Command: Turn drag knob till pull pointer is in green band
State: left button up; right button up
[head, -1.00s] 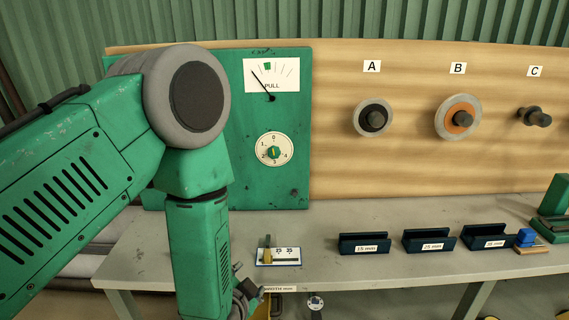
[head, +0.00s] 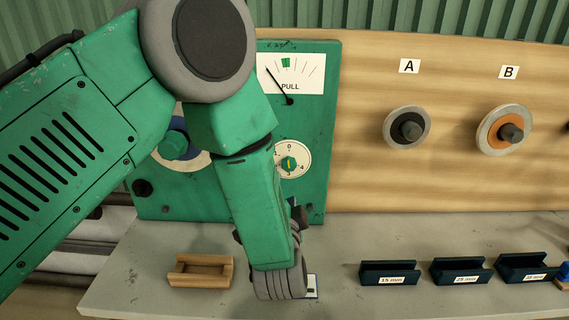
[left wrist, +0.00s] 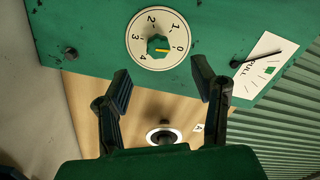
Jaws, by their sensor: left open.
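The drag knob (head: 289,163) is green with a yellow mark, on a white dial (head: 302,156) on the green panel (head: 315,195). In the left wrist view the knob (left wrist: 158,46) shows whole on its dial numbered 0 to 4, its mark toward 0. The PULL gauge (head: 305,78) has a dark pointer (head: 279,85) leaning left, its tip left of the green band (head: 286,63). My left gripper (left wrist: 161,84) is open and empty. Its fingers are apart and the knob appears beyond the gap between them. In the head view my arm mostly hides this gripper.
Reels A (head: 407,129) and B (head: 505,130) are mounted on the wooden board. Several blue holders, one marked 15 mm (head: 388,273), and a wooden cradle (head: 201,271) stand on the grey bench (head: 130,275).

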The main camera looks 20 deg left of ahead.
aim_at(291, 167)
pick_arm(q)
jog(key=w, duration=0.8)
jog(key=shift+w, duration=0.4)
jog(key=shift+w+a+p, duration=0.3)
jog(key=shift+w+a, duration=0.6)
jog(key=shift+w, duration=0.1)
jog(key=shift+w+a+f, duration=0.1)
jog(key=shift+a+f, duration=0.05)
jog(key=shift+a, duration=0.3)
jog(key=shift+d, duration=0.45)
jog(key=c, duration=1)
jog(key=shift+d, duration=0.2)
jog(key=shift+c, duration=0.5)
pick_arm(e)
jog(key=shift+d+r, duration=0.15)
jog(key=shift+d, duration=0.4)
